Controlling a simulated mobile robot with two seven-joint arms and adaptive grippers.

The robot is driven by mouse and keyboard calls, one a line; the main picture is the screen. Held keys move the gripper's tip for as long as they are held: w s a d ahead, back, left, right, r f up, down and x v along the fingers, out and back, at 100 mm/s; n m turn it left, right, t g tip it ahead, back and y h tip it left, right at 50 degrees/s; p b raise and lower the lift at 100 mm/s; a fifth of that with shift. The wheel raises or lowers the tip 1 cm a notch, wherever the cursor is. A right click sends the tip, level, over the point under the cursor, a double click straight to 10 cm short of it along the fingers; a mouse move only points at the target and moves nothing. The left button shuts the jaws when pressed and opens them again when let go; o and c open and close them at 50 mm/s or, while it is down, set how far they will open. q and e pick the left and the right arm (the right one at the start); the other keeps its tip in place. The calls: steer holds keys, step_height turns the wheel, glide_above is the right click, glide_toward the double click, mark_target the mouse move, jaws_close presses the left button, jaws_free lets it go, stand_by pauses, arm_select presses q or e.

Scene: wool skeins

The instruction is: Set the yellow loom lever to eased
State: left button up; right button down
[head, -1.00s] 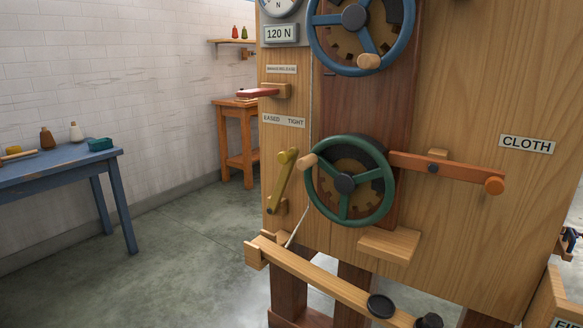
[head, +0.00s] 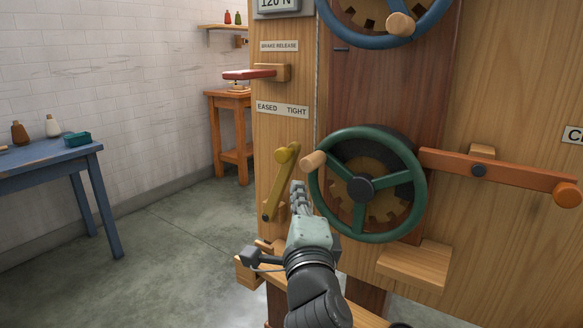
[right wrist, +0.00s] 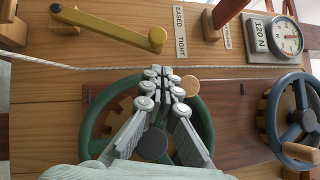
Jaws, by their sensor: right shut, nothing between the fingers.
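The yellow lever (head: 274,187) is on the left part of the wooden loom front, below the EASED / TIGHT label (head: 282,109). Its knob end is up and leans right, toward the TIGHT side. My right gripper (head: 298,188) is shut and empty, just right of the lever and in front of the green wheel's left rim; it looks apart from the lever. In the right wrist view the lever (right wrist: 112,30) lies at the top left, beyond a pale cord, and the shut fingers (right wrist: 160,86) overlap the green wheel. My left gripper is not in view.
The green wheel (head: 421,187) with its wooden handle knob (head: 313,160) is close to the right gripper. A red brake-release lever (head: 249,74) sits above the label. An orange arm (head: 520,177) extends right. Open floor and a blue table (head: 45,165) lie left.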

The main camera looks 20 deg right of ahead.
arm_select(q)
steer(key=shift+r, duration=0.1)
arm_select(e)
steer(key=shift+f, duration=0.2)
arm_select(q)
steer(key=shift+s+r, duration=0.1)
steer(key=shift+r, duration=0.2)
arm_select(e)
steer(key=x, duration=1)
steer(key=shift+f, duration=0.15)
steer(key=shift+w+a, duration=0.1)
